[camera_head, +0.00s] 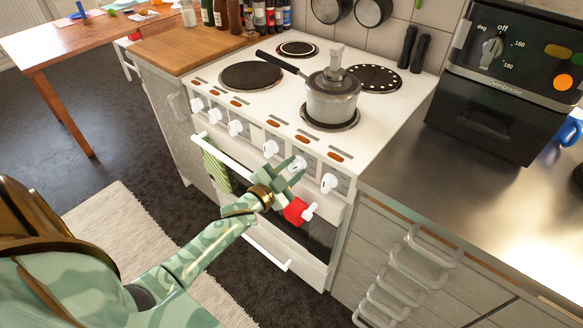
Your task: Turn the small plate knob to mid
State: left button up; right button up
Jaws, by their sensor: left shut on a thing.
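The white cooker (222,98) has a row of white knobs along its front panel. My left gripper (292,169) is at this panel, its green fingers closed around the second knob from the right (299,163). The fingers partly cover this knob, and its pointer setting cannot be read. The rightmost knob (329,182) is just right of the gripper and free. The small plate (298,49) is at the back left of the hob and bare. I cannot tell from the markings which knob belongs to it. My right gripper is not in view.
A lidded pot (332,103) stands on the front right plate, its long handle pointing left. The oven rail (226,154) runs below the knobs, with a green striped towel (216,166) and a red thing (297,210) by it. A black oven (497,100) stands on the right counter.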

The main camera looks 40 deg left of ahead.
pick_arm(q)
jog(key=m, duration=0.4)
jog(key=shift+f+m, duration=0.15)
jog(key=shift+m, duration=0.15)
jog(key=m+b, duration=0.1)
jog(key=m, duration=0.4)
jog(key=shift+m, duration=0.3)
jog(key=o, duration=0.7)
jog(key=shift+s, duration=0.15)
jog(key=s, duration=0.5)
jog(key=s+p, duration=0.1)
jog(key=s, duration=0.4)
jog(key=s+a, duration=0.1)
jog(key=s, duration=0.5)
jog(key=shift+p, duration=0.35)
